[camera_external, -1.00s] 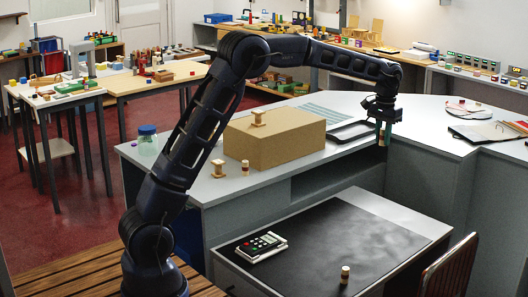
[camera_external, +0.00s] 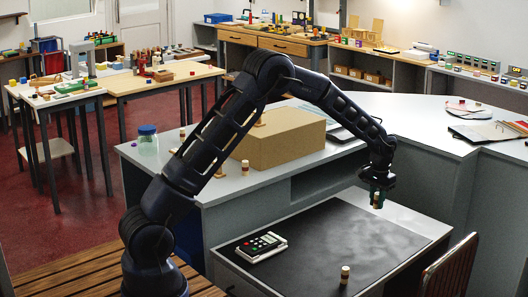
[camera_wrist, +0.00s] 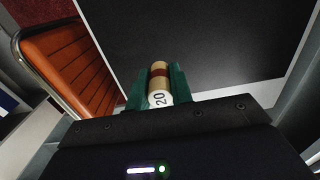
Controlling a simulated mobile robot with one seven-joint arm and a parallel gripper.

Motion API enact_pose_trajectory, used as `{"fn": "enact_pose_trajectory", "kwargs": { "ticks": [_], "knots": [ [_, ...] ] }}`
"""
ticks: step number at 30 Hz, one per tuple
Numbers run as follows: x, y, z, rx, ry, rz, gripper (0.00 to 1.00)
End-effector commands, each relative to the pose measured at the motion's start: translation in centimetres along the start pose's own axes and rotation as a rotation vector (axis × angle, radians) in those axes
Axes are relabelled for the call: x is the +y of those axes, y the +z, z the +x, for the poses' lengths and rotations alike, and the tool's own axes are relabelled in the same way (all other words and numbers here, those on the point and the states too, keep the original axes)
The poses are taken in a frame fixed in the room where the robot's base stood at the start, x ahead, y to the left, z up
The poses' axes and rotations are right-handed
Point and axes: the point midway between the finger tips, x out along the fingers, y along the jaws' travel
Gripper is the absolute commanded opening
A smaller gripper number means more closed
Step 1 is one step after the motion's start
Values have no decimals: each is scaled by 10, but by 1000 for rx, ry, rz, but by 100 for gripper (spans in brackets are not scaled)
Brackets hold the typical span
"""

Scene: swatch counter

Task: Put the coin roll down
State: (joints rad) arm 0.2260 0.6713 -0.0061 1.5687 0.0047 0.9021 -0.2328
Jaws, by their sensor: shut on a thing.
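My gripper (camera_external: 377,197) hangs over the right part of the lower desk's black mat (camera_external: 320,235). It is shut on a coin roll (camera_external: 376,203), a small tan cylinder with a red-brown band. In the wrist view, the coin roll (camera_wrist: 159,82) sits between the green fingers of the gripper (camera_wrist: 158,88), with a white end marked "20" towards the camera. The mat (camera_wrist: 200,40) shows beyond it. The roll appears to be held above the mat; the exact gap is hard to tell.
A similar roll (camera_external: 345,274) stands near the mat's front edge. A calculator (camera_external: 262,247) lies at the mat's left. The grey counter (camera_external: 235,187) with a cardboard box (camera_external: 280,143) rises behind. A chair (camera_external: 450,268) stands at the right. The mat's middle is clear.

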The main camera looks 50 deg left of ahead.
Motion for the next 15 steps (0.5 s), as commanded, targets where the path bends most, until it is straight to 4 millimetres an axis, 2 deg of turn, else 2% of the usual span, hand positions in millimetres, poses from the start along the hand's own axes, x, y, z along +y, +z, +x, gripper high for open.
{"fn": "enact_pose_trajectory", "kwargs": {
  "ticks": [1,9,15],
  "knots": [
    [0,0,12,-3,-1,0,0],
    [0,0,70,-2,-1,0,0],
    [0,0,100,-1,0,0,0]
  ]
}}
